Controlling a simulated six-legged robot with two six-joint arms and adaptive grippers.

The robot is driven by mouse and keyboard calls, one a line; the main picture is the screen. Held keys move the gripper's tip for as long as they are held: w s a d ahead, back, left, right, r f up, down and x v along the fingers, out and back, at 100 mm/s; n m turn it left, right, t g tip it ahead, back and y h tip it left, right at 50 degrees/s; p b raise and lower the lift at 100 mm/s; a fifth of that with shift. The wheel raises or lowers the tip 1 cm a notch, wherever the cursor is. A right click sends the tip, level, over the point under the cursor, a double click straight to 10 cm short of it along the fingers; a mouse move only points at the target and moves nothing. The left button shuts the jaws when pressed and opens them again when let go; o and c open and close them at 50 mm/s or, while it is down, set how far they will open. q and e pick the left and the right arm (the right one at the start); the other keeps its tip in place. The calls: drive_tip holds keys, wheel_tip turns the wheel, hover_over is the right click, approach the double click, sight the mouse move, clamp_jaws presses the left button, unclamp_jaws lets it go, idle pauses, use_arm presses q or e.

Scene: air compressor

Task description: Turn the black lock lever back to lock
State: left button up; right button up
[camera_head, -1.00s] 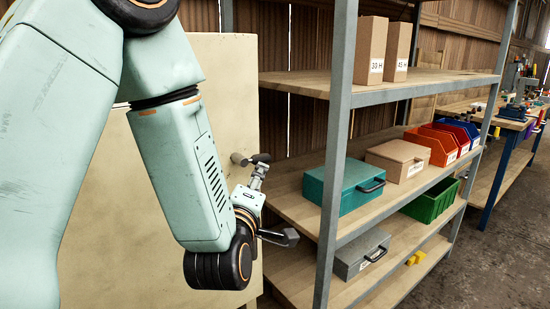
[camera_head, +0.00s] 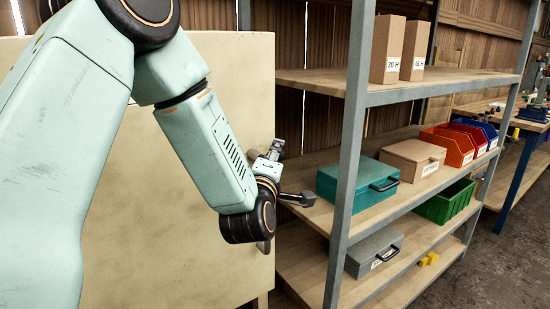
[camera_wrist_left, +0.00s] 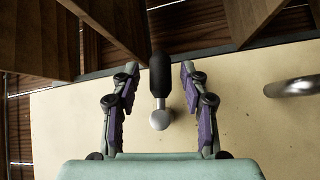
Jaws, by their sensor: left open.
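The black lock lever (camera_wrist_left: 158,75) shows in the left wrist view as a black grip on a round silver hub, against a cream panel. It lies between the two fingers of my left gripper (camera_wrist_left: 158,72), which are apart on either side of it. I see a gap on both sides, with no clear contact. In the head view my left gripper (camera_head: 275,150) is at the right edge of the cream cabinet (camera_head: 170,200), and the lever is hidden there behind my gripper and wrist. My right gripper is in neither view.
A curved metal handle (camera_wrist_left: 292,87) sticks out at the right in the left wrist view. A metal-framed shelf (camera_head: 356,150) stands close to the right of my gripper, holding a teal case (camera_head: 350,188), a grey case (camera_head: 372,253) and a green bin (camera_head: 443,203).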

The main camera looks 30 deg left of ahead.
use_arm(q)
drive_tip(key=shift+w+f, duration=0.1)
drive_tip(key=shift+w, duration=0.1)
drive_tip(key=shift+s+d, duration=0.1)
drive_tip(key=shift+s, duration=0.05)
drive_tip(key=c, duration=0.4)
clamp_jaws()
